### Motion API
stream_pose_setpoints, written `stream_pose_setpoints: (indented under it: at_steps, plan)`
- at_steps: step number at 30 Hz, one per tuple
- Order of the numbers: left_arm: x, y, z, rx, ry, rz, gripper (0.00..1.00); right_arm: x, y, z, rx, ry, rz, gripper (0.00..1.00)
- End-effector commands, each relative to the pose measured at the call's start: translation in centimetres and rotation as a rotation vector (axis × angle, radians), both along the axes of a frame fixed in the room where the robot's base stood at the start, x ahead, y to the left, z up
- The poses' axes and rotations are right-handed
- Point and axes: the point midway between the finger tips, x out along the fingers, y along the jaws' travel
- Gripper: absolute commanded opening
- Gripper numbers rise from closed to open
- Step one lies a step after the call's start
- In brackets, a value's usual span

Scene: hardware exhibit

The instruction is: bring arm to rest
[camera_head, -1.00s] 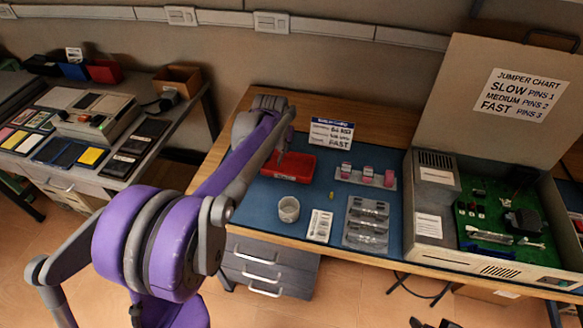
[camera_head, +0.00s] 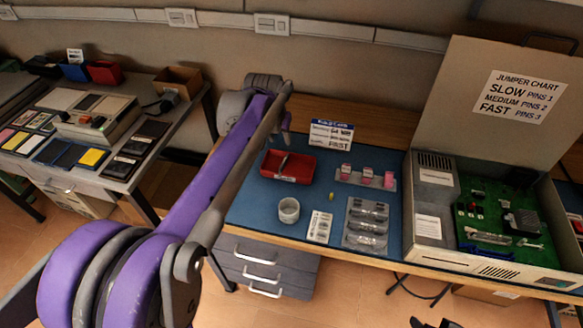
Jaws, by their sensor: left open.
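My left arm comes in from the lower left. My left gripper (camera_head: 286,127) hangs at its far end, open and empty, above the back left of the desk and behind the red tray. Part of it is hidden by my forearm. The red tray (camera_head: 304,169) sits on the blue mat, and a thin grey tool (camera_head: 283,163) lies in it. The gripper looks clear of the tray. My right gripper is not in view.
A sign (camera_head: 331,133) stands behind. An open computer case (camera_head: 433,226) is at right. A side table (camera_head: 150,150) stands left.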

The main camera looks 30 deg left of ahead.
Motion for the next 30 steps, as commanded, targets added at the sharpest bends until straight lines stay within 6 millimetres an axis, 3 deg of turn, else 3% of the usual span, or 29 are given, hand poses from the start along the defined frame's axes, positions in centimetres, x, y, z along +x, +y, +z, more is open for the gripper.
stream_pose_setpoints:
  at_steps: [6, 22, 26, 30]
  plan:
    - [-0.8, -0.2, 2.0, 0.000, 0.000, 0.000, 0.44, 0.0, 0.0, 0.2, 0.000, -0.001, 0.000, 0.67]
    - [-1.3, -0.6, 2.2, 0.000, -0.001, -0.004, 0.44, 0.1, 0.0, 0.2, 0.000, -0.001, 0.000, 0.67]
    - [-3.9, -2.9, 2.2, 0.001, -0.009, -0.033, 0.44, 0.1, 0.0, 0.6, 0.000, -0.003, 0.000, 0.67]
    - [-9.4, -6.9, 1.3, 0.003, -0.025, -0.088, 0.44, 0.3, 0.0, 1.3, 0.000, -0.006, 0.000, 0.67]
